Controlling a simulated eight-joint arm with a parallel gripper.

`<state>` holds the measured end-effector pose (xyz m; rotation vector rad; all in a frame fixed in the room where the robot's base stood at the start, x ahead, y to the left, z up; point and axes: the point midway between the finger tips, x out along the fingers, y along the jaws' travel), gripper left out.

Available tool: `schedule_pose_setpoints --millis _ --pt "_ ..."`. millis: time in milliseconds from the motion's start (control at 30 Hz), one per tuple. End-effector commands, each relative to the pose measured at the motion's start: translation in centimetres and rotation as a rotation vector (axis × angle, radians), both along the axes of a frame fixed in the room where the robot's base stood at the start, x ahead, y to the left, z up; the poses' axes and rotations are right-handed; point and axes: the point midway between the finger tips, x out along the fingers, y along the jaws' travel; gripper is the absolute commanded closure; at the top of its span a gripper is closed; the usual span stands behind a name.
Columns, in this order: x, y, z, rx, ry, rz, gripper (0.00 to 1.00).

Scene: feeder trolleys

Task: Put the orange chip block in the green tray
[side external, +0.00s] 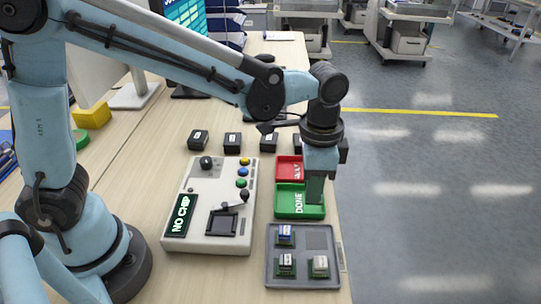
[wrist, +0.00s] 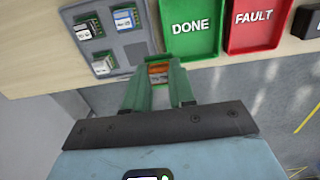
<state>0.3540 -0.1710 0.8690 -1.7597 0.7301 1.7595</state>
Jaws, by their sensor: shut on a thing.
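The orange chip block (wrist: 158,69) shows in the wrist view between the green fingers of my gripper (wrist: 158,78), which is shut on it. In the side view my gripper (side external: 315,190) points down at the right part of the green tray (side external: 285,209); the block is hidden there by the fingers. The green tray, marked DONE, also shows in the wrist view (wrist: 203,46), just beyond the fingertips. I cannot tell the exact height of the block above the tray or table. No block shows in the visible part of the green tray.
A red tray (side external: 283,172), marked FAULT, adjoins the green one. A grey tray (side external: 320,241) in front holds several chip blocks. A tester (side external: 179,243) reading NO CHIP stands to the left. Several black boxes (side external: 232,142) stand behind. The table's right edge is close.

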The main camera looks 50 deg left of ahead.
Motion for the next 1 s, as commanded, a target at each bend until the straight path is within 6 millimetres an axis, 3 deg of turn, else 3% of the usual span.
schedule_pose_setpoints --millis 100,300,467,700,1000 --pt "1.9 1.6 -1.5 0.000 0.000 0.005 1.00" --pt "3.8 3.2 -3.0 0.000 0.000 0.002 1.00" --pt "4.1 3.4 -3.8 0.000 0.000 0.000 1.00" --pt "4.1 3.4 -6.8 0.000 0.000 0.000 1.00" --pt "4.0 3.4 -7.2 0.000 0.000 0.000 1.00"
